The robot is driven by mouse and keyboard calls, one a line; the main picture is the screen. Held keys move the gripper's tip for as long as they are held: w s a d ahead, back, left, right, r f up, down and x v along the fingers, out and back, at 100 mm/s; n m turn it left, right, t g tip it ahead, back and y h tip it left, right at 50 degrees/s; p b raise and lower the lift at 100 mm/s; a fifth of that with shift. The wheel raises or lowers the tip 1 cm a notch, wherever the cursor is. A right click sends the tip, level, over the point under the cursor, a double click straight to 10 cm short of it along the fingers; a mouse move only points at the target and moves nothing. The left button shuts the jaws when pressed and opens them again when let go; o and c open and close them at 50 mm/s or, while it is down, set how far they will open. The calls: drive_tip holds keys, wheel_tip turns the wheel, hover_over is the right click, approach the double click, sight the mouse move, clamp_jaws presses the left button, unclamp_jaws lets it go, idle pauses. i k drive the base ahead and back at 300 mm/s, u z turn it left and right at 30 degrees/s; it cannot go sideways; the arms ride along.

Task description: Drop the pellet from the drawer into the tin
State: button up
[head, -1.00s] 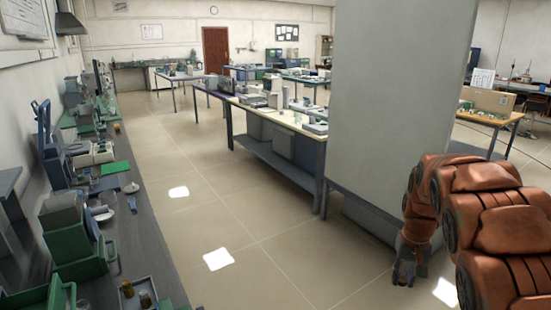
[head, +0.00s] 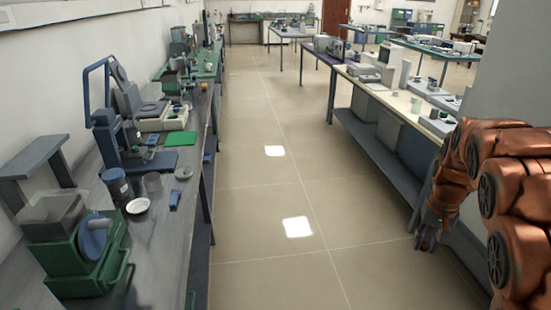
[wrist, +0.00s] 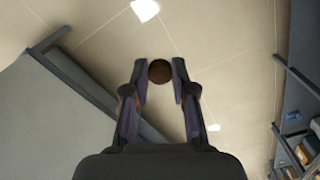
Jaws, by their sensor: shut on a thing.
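My gripper (head: 428,240) hangs low over the floor at the right in the head view, away from the left bench. In the wrist view, my gripper (wrist: 160,88) is shut on a round dark brown thing, seemingly the pellet (wrist: 160,71), between its fingertips. In the head view the pellet is too small to make out. A green box with a drawer-like front and handle (head: 125,268) stands at the near left; I cannot tell whether it is the task's drawer. I cannot pick out the tin for sure; a small white dish (head: 137,206) lies beside a dark jar (head: 115,183).
The left bench (head: 165,250) also carries a blue stand (head: 105,120), a green mat (head: 180,139) and a small blue block (head: 174,200). A long table (head: 400,98) and a grey panel (head: 510,80) stand at the right. The tiled aisle (head: 270,200) is clear.

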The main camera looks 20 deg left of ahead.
sight(157, 186)
drive_tip(key=u, duration=0.45)
drive_tip(key=i, duration=1.5)
drive_tip(key=u, duration=1.5)
drive_tip(key=i, duration=0.8)
drive_tip(key=u, duration=1.15)
drive_tip(key=i, duration=0.3)
drive_tip(key=u, duration=0.2)
